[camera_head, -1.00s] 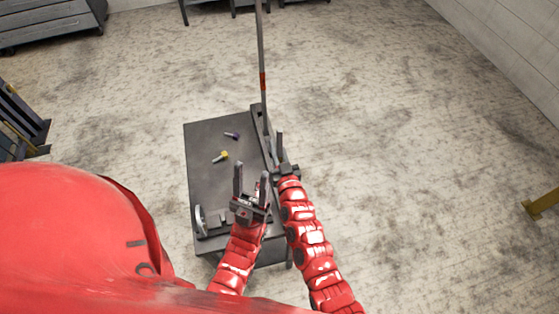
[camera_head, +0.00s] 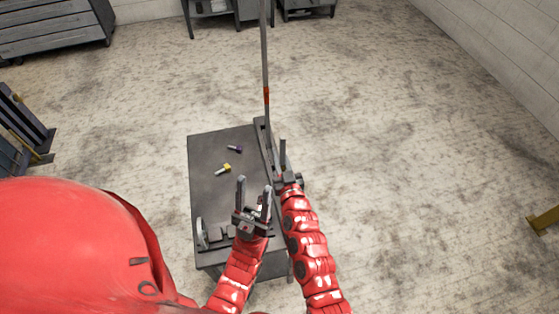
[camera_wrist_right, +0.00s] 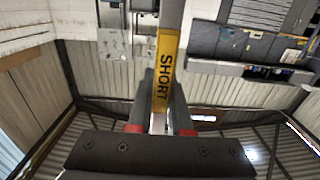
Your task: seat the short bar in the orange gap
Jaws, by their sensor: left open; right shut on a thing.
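My right gripper (camera_wrist_right: 161,100) is shut on a grey bar that carries a yellow label (camera_wrist_right: 166,68) reading SHORT. In the head view this gripper (camera_head: 281,152) is at the right edge of the dark table, and the bar in it is hard to make out. A long thin grey pole with an orange-red band (camera_head: 266,95) rises from the table's right edge to the top of the picture. I cannot tell whether that band marks the orange gap. My left gripper (camera_head: 254,186) is open and empty over the table's near right part.
The dark table (camera_head: 208,165) holds a yellow-headed bolt (camera_head: 223,169), a purple-headed bolt (camera_head: 235,149) and a round grey part (camera_head: 202,233) at the near left. A dark rack (camera_head: 20,125) stands at the far left.

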